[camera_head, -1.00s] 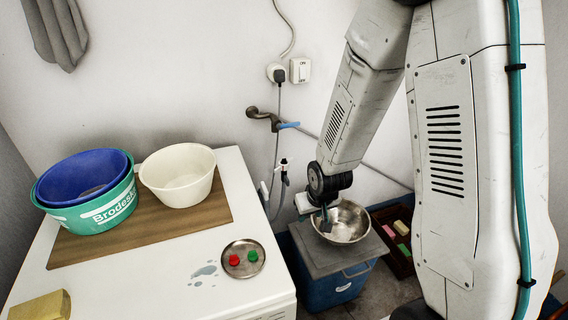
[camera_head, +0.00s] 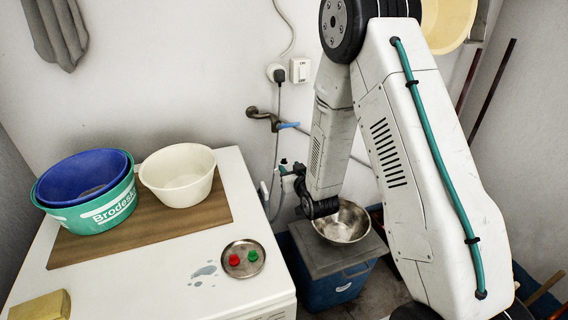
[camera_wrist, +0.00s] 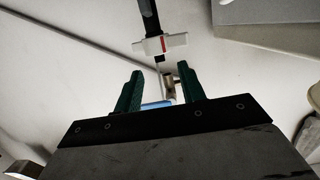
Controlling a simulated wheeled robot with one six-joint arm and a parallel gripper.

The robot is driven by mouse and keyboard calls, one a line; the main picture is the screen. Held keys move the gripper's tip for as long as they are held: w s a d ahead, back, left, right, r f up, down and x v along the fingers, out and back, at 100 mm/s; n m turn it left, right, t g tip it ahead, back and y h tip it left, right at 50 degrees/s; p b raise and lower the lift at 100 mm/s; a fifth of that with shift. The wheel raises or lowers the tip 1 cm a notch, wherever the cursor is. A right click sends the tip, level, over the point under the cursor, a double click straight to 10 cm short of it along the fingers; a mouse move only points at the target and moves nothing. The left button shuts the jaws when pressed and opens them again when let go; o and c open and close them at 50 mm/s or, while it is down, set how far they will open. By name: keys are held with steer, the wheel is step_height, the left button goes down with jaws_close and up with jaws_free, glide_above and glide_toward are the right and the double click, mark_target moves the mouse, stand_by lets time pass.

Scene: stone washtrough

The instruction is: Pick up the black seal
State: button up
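I cannot make out a black seal in either view. A small metal dish (camera_head: 243,270) on the white top holds one red piece (camera_head: 234,260) and one green piece (camera_head: 253,256). My gripper (camera_wrist: 161,70) has its two dark green fingers apart, with nothing visibly held. In the head view my gripper (camera_head: 288,170) is raised beside the wall, left of the metal bowl and below the tap (camera_head: 262,115). In the wrist view the tap's blue handle (camera_wrist: 157,105) shows between the fingers, and a white fitting (camera_wrist: 160,44) on a dark strip lies beyond the tips.
A metal bowl (camera_head: 342,238) stands on a grey lid (camera_head: 318,262) over a blue box (camera_head: 335,287). A white basin (camera_head: 178,192) and stacked blue and green basins (camera_head: 92,210) stand on a wooden board (camera_head: 150,237). A yellow block (camera_head: 40,306) sits front left.

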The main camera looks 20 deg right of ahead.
mark_target(286, 162)
steer(key=w, duration=0.4)
steer(key=shift+w+f, duration=0.25)
steer(key=shift+w, duration=0.05)
jaws_close()
